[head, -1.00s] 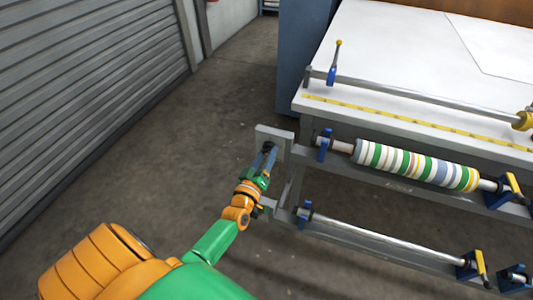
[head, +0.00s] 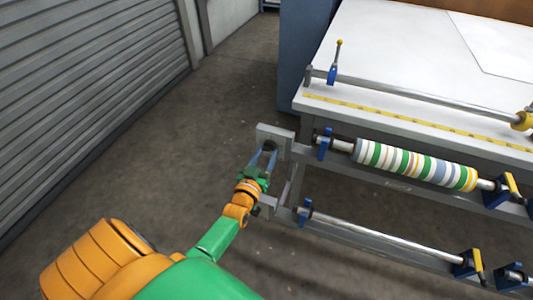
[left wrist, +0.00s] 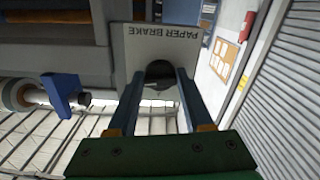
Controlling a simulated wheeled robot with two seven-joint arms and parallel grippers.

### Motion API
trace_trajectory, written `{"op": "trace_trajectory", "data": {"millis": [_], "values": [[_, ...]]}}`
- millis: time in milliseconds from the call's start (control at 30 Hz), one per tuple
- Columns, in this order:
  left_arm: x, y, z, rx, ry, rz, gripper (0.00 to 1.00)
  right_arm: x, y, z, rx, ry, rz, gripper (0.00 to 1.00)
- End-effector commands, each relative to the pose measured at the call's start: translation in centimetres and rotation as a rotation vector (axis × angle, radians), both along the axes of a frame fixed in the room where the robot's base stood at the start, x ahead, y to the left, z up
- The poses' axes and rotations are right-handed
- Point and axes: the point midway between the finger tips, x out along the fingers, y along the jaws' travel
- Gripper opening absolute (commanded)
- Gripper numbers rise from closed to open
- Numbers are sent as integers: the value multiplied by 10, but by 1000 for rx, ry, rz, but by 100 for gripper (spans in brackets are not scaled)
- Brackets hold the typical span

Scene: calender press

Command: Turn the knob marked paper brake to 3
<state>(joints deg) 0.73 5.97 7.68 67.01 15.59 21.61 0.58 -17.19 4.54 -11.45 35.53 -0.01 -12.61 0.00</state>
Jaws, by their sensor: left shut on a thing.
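The grey plate (left wrist: 205,55) carries the words PAPER BRAKE, upside down in the left wrist view; it also shows in the head view (head: 271,132) at the left end of the roll frame. The dark round knob (left wrist: 159,70) sits on this plate below the lettering. My left gripper (left wrist: 163,82) is shut on the knob, one blue-grey finger on each side; in the head view the gripper (head: 267,155) reaches the plate from the front. The fingers hide part of the knob. I see no scale numbers or pointer, so its setting cannot be read. My right gripper is out of view.
A striped paper roll (head: 415,165) on a shaft lies right of the plate, with a bare shaft (head: 380,236) below it. The white table (head: 400,60) stands behind. Open concrete floor (head: 150,160) lies left, up to a grey shutter (head: 80,90).

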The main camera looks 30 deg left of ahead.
Motion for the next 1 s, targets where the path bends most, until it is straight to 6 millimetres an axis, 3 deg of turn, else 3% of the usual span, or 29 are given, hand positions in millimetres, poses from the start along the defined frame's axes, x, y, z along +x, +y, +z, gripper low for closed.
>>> {"op": "trace_trajectory", "data": {"millis": [300, 333, 433, 767, 1000], "values": [[0, 0, -2, 3, 5, -1, 0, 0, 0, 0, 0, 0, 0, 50], [0, 0, -2, 3, 5, -1, 53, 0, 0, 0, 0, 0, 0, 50], [0, 0, -1, 3, 4, 0, 80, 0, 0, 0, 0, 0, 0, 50], [-5, -1, 0, 2, 3, 0, 80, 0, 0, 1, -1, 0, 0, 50], [-53, -13, -1, 3, 6, 0, 80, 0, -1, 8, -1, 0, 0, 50]]}}
